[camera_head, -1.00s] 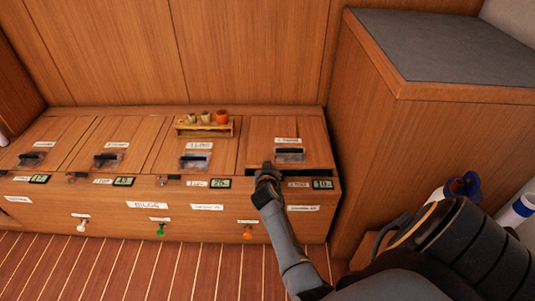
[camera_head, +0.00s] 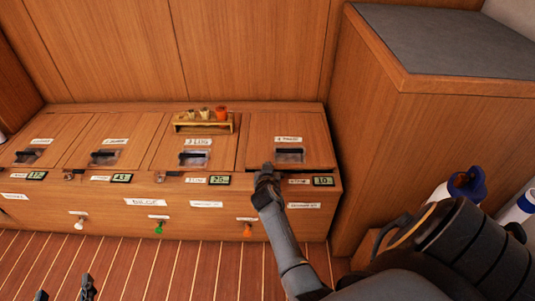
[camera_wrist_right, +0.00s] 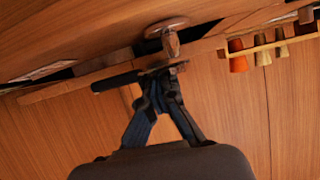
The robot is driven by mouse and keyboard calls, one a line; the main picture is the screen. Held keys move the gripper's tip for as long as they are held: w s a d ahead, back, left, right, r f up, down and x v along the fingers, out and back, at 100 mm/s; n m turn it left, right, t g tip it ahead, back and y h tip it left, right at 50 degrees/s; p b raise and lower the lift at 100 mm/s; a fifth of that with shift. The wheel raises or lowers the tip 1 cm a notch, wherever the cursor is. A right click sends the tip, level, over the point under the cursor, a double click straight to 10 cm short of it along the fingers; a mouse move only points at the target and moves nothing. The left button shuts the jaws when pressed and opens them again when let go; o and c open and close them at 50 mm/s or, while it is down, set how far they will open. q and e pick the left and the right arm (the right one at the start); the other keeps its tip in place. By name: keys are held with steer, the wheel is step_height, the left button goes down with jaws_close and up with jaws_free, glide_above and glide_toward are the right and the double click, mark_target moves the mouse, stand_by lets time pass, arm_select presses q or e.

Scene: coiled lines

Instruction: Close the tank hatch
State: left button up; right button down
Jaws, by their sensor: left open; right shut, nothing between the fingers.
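The tank hatch at the right end of the bench (camera_head: 262,150) is a wooden lid with a dark handle (camera_head: 289,155) in a clear recess. It lies nearly flat, with a thin dark line along its front edge. My left gripper (camera_head: 66,293) is open over the floor at the lower left, partly cut off.
Three other hatches (camera_head: 110,140) lie flat to the left. Small displays (camera_head: 219,180) and coloured knobs (camera_head: 159,228) line the front. A tall cabinet (camera_head: 440,150) borders the right side.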

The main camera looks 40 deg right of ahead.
step_height(320, 180, up, 10)
stand_by(0.5)
